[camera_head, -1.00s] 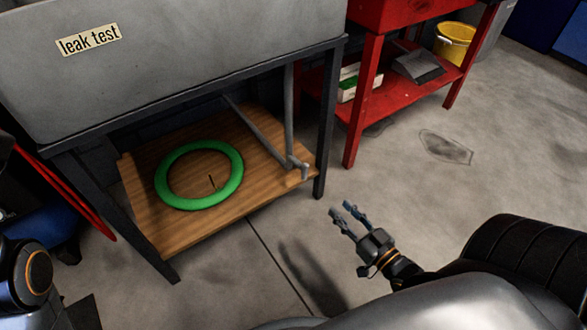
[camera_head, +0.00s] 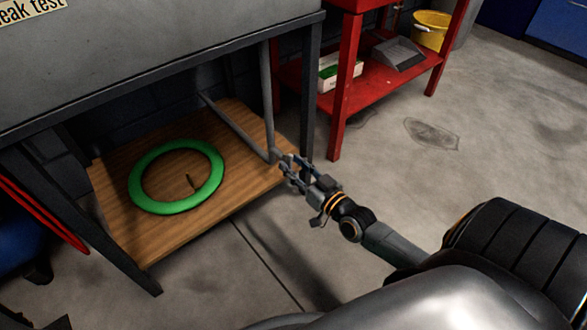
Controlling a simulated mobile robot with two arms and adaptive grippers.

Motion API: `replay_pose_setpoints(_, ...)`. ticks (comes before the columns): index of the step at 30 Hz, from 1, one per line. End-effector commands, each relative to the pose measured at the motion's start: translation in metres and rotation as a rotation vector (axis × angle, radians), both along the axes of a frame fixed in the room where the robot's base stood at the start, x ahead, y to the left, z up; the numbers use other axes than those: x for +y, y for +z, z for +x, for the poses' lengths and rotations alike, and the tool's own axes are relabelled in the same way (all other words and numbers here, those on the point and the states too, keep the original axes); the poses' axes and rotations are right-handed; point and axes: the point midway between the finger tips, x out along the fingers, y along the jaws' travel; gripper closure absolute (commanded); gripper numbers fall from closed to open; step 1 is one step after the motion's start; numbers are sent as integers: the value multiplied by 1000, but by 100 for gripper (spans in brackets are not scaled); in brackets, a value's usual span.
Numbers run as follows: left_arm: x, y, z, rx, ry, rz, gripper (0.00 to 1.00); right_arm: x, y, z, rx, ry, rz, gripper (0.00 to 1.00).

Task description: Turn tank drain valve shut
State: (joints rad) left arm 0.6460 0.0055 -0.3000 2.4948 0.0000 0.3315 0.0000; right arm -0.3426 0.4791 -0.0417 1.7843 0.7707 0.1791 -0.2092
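The grey leak test tank (camera_head: 170,50) stands on a dark frame at the upper left. A thin grey drain pipe (camera_head: 268,100) runs down from it to a fitting just above the right edge of the wooden lower shelf. The valve handle is too small and too covered by my fingers to make out. My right gripper (camera_head: 287,167) is at the pipe's lower end, its two fingers apart with a gap between them. I cannot tell whether they touch the valve. My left gripper is out of view.
A green ring (camera_head: 143,190) lies on the wooden shelf (camera_head: 120,225). The tank frame's dark leg (camera_head: 311,95) stands close behind my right gripper. A red shelf unit (camera_head: 343,90) with a white box and yellow bucket (camera_head: 431,30) is beyond. The floor to the right is clear.

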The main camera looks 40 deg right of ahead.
Motion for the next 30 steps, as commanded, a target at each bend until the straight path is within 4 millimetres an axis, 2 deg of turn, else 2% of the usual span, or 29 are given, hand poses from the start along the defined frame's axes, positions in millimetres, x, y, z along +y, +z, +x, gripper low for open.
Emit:
replay_pose_setpoints(10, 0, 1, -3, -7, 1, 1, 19, 0, 0, 5, 0, 0, -1, 66)
replay_pose_setpoints(11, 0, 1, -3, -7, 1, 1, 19, 0, 0, 5, 0, 0, 0, 70)
replay_pose_setpoints(15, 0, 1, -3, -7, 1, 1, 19, 0, 0, 4, 0, 0, 0, 99)
replay_pose_setpoints(16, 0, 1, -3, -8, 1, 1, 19, 0, 0, 4, 0, 0, 0, 100)
replay_pose_setpoints(30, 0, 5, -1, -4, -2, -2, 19, 0, 1, 4, 8, 1, 62, 100)
